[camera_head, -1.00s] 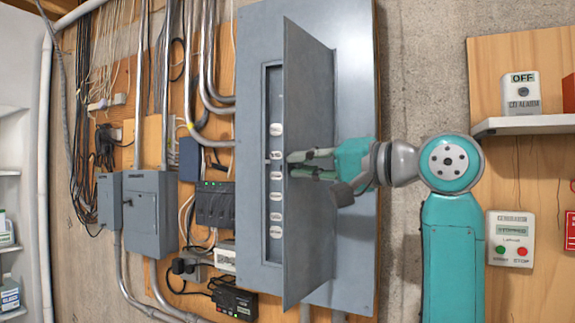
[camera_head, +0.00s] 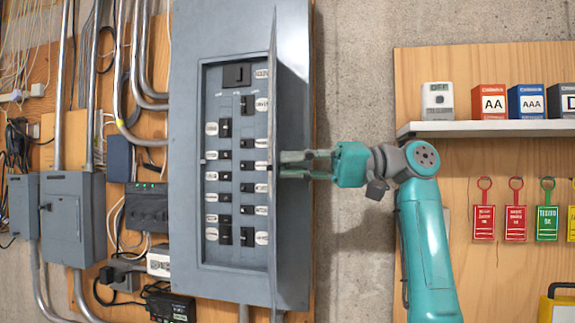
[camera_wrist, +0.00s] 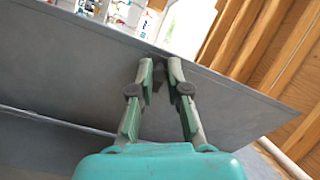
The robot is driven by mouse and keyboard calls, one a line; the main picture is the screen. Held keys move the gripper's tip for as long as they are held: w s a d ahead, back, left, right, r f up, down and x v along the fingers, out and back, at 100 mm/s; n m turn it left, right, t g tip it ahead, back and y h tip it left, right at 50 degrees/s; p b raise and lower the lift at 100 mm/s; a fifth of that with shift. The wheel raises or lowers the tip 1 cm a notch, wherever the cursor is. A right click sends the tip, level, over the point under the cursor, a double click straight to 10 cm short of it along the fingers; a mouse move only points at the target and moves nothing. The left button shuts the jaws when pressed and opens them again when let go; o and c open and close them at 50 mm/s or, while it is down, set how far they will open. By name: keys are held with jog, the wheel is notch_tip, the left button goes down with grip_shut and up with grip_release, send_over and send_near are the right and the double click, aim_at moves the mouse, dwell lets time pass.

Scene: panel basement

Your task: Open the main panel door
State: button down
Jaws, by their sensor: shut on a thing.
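The main panel (camera_head: 185,150) is a tall grey box on the wall in the head view. Its grey door (camera_head: 273,110) stands swung out on the right side and shows nearly edge-on. Breakers (camera_head: 226,170) with white labels show in the opening. My gripper (camera_head: 284,163) is at the door's free edge, about mid-height. In the wrist view the door (camera_wrist: 70,75) crosses the picture, and my gripper's fingertips (camera_wrist: 160,72) close on a small dark part at its edge, likely the handle. The handle itself is mostly hidden by the fingers.
A white shelf (camera_head: 490,129) with battery boxes (camera_head: 489,101) and hanging tags (camera_head: 484,210) is to the right of my arm. Smaller grey boxes (camera_head: 73,220) and conduits are on the left. Bare concrete wall (camera_head: 355,90) lies between panel and shelf.

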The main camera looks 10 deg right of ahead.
dwell(0.3)
jog(key=c, duration=1.1)
grip_release()
jog(key=shift+c, duration=0.2)
jog(key=shift+d, duration=0.1)
jog(key=d, duration=1.1)
jog(key=shift+s+d, duration=0.3)
jog(key=shift+d, duration=0.1)
